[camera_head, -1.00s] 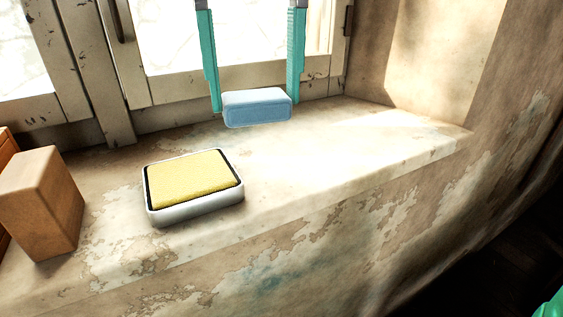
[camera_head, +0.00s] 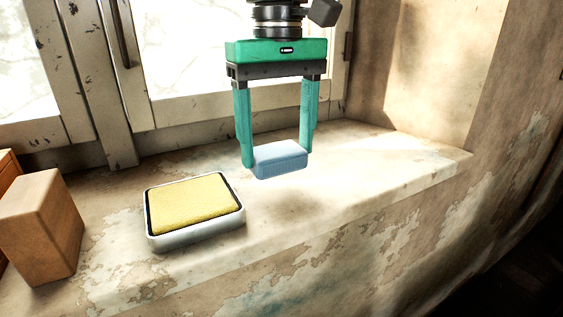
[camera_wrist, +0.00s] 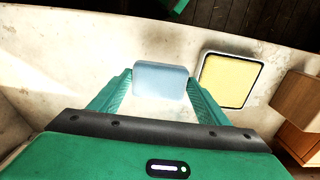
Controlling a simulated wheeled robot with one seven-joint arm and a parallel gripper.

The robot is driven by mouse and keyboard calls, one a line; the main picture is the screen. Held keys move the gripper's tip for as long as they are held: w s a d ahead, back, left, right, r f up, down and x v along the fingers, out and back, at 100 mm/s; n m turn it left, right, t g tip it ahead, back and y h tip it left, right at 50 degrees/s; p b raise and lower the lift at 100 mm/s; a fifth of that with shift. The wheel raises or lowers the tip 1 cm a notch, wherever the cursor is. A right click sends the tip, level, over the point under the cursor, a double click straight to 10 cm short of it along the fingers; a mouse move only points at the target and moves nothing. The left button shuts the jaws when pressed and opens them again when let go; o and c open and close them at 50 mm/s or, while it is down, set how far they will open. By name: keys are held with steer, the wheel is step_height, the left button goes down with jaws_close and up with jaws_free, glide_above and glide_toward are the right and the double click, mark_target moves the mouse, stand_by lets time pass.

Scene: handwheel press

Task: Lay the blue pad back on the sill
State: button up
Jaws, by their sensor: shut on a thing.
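The blue pad (camera_head: 280,160) is a small rounded block between the two green fingers of my gripper (camera_head: 278,158). The gripper points down and is shut on the pad by its sides. In the head view the pad is over the pale, worn sill (camera_head: 375,165), right of the yellow-topped tray. I cannot tell for sure whether its underside touches the sill. In the wrist view the pad (camera_wrist: 161,80) sits between the fingertips, with bare sill around it.
A white-rimmed tray with a yellow pad (camera_head: 194,203) lies on the sill to the left. A brown block (camera_head: 40,225) stands at the far left. The window frame (camera_head: 210,107) is behind. The sill's right part is clear, and its front edge drops off.

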mark_target(281, 149)
steer(key=shift+w+d+f, duration=0.15)
steer(key=shift+w+f, duration=0.05)
steer(key=shift+w, duration=0.05)
steer(key=shift+f, duration=1.95)
steer(key=shift+f, duration=0.1)
steer(key=o, duration=1)
step_height(281, 149, up, 12)
steer(key=shift+r, duration=0.15)
steer(key=shift+d, duration=0.1)
